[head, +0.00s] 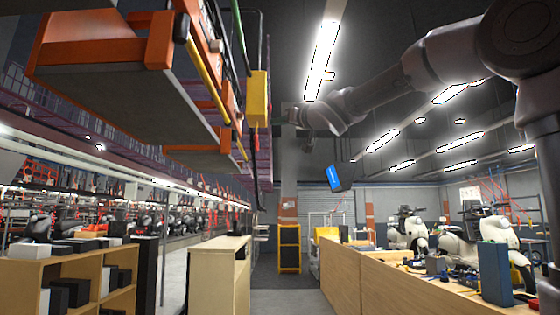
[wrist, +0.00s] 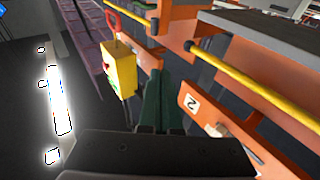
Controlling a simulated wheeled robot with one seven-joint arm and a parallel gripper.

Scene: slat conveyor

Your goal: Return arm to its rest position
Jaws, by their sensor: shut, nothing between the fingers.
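My arm (head: 370,95) reaches from the upper right of the head view toward the middle, raised high above the floor. My gripper (head: 284,113) is at its left end, small and dark in that view, just right of a hanging yellow control box (head: 258,98). In the wrist view my gripper's dark fingers (wrist: 163,98) are together with nothing between them. The yellow box (wrist: 119,70) is left of them there, and I see no contact.
Orange conveyor frames (head: 105,45) with yellow bars hang overhead at left; the frames (wrist: 220,118) also fill the wrist view's right side. Wooden shelves (head: 220,272) stand below. A long wooden counter (head: 365,285) is at right, with white scooters (head: 470,240) behind. The aisle floor (head: 285,300) is clear.

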